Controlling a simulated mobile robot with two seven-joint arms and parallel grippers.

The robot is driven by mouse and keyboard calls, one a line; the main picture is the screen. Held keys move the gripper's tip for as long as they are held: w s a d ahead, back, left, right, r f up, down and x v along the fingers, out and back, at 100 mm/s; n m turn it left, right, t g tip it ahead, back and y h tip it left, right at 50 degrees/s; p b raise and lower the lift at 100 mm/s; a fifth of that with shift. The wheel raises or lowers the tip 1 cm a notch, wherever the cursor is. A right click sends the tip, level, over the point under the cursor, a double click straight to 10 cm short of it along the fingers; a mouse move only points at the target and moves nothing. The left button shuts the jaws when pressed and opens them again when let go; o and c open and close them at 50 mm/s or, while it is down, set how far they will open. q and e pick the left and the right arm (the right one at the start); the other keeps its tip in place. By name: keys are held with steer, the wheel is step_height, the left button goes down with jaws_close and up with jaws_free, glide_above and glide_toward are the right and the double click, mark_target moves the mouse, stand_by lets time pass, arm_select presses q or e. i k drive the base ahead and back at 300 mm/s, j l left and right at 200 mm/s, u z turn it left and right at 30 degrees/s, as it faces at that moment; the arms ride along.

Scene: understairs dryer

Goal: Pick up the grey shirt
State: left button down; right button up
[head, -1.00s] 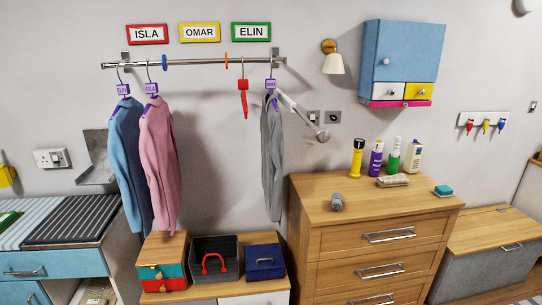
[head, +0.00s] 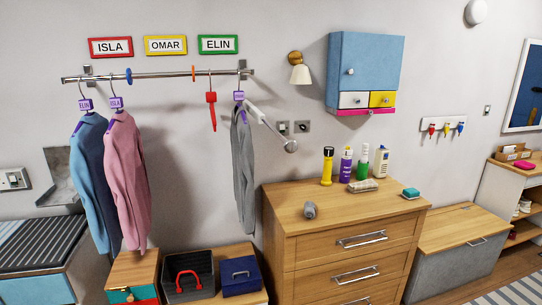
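The grey shirt (head: 243,168) hangs from a purple-tagged hanger (head: 239,97) at the right end of the metal wall rail (head: 160,75). It is seen nearly edge-on, close to the wall and just left of the wooden dresser. Neither of my grippers is in the head view, and nothing is touching the shirt.
A blue shirt (head: 90,180) and a pink shirt (head: 126,180) hang at the rail's left. A red item (head: 211,110) hangs left of the grey shirt. A dark basket (head: 190,263) and a blue box (head: 241,275) stand below. The wooden dresser (head: 345,208) stands at the right.

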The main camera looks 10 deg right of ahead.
mark_target(242, 150)
steer(key=i+l, duration=0.15)
steer(key=l, duration=0.25)
steer(key=i+l+u, duration=0.1)
steer(key=l, duration=0.3)
steer(key=i+l, duration=0.2)
steer(key=l, duration=0.2)
steer(key=i+l+u, duration=0.1)
steer(key=l, duration=0.25)
steer(key=i+l, duration=0.15)
steer(key=l, duration=0.3)
steer(key=i+l+u, duration=0.1)
steer(key=l, duration=0.3)
steer(key=i+l, duration=0.15)
steer(key=l, duration=0.25)
steer(key=i+l, duration=0.1)
steer(key=l, duration=0.3)
steer(key=u, duration=0.05)
